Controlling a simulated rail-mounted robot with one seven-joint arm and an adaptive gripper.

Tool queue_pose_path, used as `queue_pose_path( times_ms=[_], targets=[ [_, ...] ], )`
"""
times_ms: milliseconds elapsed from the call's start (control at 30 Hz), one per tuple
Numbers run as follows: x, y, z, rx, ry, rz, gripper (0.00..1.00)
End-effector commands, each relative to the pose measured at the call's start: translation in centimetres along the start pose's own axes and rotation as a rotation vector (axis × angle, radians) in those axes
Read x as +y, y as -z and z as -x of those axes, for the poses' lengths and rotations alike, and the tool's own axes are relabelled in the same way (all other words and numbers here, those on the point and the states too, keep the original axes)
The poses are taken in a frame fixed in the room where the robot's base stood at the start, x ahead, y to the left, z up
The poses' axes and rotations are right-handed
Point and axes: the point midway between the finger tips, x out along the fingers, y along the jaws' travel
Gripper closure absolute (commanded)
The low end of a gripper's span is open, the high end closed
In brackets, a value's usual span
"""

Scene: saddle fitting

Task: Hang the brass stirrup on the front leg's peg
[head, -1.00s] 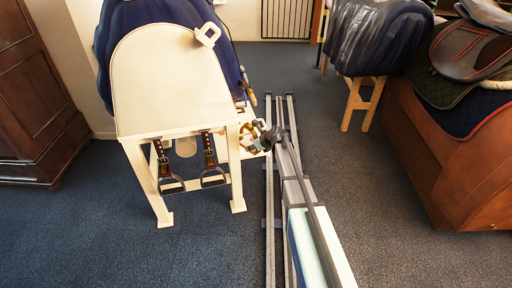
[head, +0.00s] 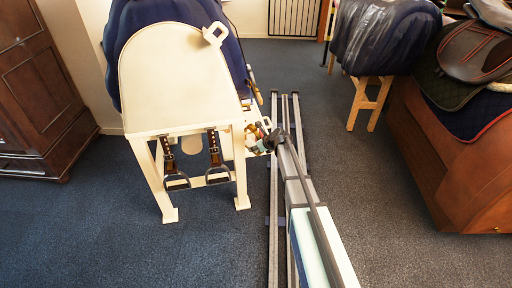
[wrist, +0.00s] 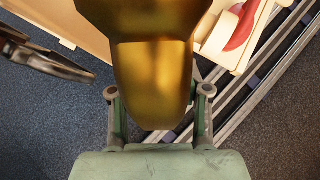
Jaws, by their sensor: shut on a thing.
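The brass stirrup (wrist: 152,75) fills the upper middle of the wrist view as a smooth gold shape, close to the camera. My gripper (wrist: 158,96) is shut on it, with a finger on each side. In the head view my gripper (head: 273,139) is small, beside the right side of the cream stand, by its side tray. The stirrup cannot be told apart there from the tray's contents. The stand's near right leg (head: 241,184) shows. I cannot make out a peg on it.
Two dark stirrups (head: 177,181) hang on straps under the stand's front panel (head: 180,88). A dark metal piece (wrist: 45,60) shows at left in the wrist view. The side tray (wrist: 245,50) holds a red and white item. Floor rails (head: 274,220) run alongside.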

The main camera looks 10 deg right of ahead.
Motion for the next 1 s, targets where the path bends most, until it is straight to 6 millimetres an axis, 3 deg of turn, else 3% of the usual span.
queue_pose_path(
  times_ms=[133, 167, 200, 233, 667, 1000],
  targets=[
    [0.3, 0.1, -0.1, 0.003, -0.007, 0.002, 1.00],
    [0.3, 0.1, -0.1, 0.004, -0.007, 0.002, 0.46],
    [0.3, 0.1, -0.1, 0.003, -0.007, 0.002, 0.32],
    [0.3, 0.1, -0.1, 0.003, -0.007, 0.002, 0.23],
    [0.2, 0.1, 0.4, 0.002, -0.003, 0.001, 0.23],
    [0.3, 0.2, 5.9, 0.001, -0.001, 0.001, 0.23]
  ],
)
